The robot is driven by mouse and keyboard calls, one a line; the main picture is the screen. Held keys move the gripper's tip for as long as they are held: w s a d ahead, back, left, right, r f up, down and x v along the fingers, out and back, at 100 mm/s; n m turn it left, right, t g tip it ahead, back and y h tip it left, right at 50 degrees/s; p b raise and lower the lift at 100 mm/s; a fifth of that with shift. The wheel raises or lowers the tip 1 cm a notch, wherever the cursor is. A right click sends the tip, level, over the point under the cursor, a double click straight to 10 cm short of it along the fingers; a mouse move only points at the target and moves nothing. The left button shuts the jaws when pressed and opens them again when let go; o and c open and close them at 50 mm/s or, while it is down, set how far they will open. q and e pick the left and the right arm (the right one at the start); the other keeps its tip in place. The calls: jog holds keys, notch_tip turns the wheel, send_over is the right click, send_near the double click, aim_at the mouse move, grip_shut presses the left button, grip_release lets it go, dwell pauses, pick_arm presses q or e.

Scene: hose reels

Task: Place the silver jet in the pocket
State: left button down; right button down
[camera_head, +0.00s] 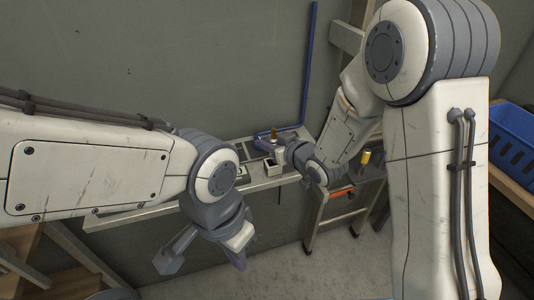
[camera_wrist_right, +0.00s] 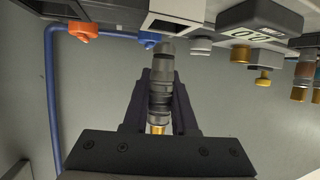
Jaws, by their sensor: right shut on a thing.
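My right gripper (camera_wrist_right: 160,85) is shut on a dark silver-grey ribbed cylinder with a brass end (camera_wrist_right: 159,75), likely the silver jet. Its far end is close below a white open box (camera_wrist_right: 175,22) on the shelf, likely the pocket; I cannot tell whether they touch. In the head view the right gripper (camera_head: 283,148) is at the shelf, partly hidden by its own wrist, and the white-rimmed box (camera_head: 272,168) shows beside it. My left gripper (camera_head: 205,258) hangs low in front of the shelf, fingers apart and empty.
The shelf (camera_head: 150,211) runs along the grey wall. In the wrist view an orange fitting (camera_wrist_right: 82,30), a grey fitting (camera_wrist_right: 200,45) and a brass-ended fitting (camera_wrist_right: 240,53) are near the box. A blue pipe (camera_wrist_right: 52,100) runs behind. A step ladder (camera_head: 345,218) and blue crate (camera_head: 515,135) are at right.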

notch_tip(320, 180, down, 4)
jog(key=shift+a+f, duration=0.1)
dwell(0.4)
jog(key=shift+f, duration=0.2)
jog(key=c, duration=0.7)
grip_release()
jog(key=shift+r, duration=0.1)
